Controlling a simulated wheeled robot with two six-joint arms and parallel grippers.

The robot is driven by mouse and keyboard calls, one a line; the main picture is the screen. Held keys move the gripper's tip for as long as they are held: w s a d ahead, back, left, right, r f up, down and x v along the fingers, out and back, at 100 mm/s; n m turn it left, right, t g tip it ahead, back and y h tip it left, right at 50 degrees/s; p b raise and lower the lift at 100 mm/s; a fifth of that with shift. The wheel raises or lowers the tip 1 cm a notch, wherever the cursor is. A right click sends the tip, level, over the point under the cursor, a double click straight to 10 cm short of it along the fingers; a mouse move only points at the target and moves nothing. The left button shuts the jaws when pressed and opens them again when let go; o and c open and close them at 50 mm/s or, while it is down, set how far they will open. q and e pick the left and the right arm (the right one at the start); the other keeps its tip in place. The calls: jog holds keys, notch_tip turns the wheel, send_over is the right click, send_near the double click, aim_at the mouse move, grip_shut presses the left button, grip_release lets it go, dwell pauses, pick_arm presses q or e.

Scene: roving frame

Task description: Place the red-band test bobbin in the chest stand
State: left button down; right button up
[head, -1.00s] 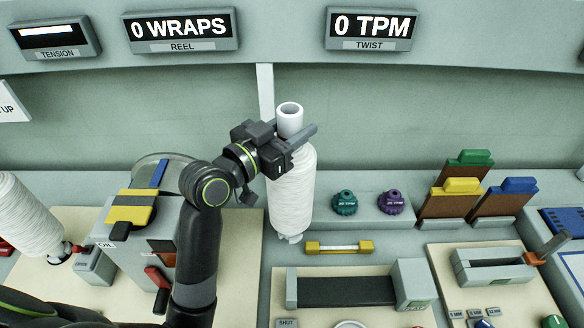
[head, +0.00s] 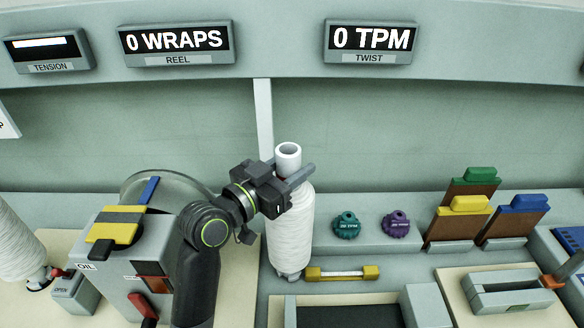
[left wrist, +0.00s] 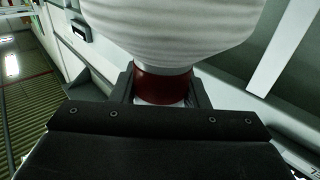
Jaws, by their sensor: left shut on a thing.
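The red-band test bobbin (head: 291,232) is a tall white yarn package with a pale tube top. It hangs upright in front of the back panel in the head view. My left gripper (head: 296,178) is shut on its neck, just below the tube top. In the left wrist view the dark red band (left wrist: 165,84) sits between the fingers (left wrist: 165,95), with the white yarn body (left wrist: 180,25) beyond. I cannot tell whether its lower end touches anything. I cannot make out the chest stand. My right gripper is out of view.
Another white yarn package (head: 18,232) stands at the far left. The oil box (head: 125,262) is left of my forearm. A yellow-ended bar (head: 343,273) lies by the held bobbin's foot. Green and purple knobs (head: 396,224) and colored-clip cards (head: 470,205) are to the right.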

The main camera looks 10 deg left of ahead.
pick_arm(q)
jog(key=c, duration=0.8)
grip_release()
jog(key=shift+f, duration=0.1)
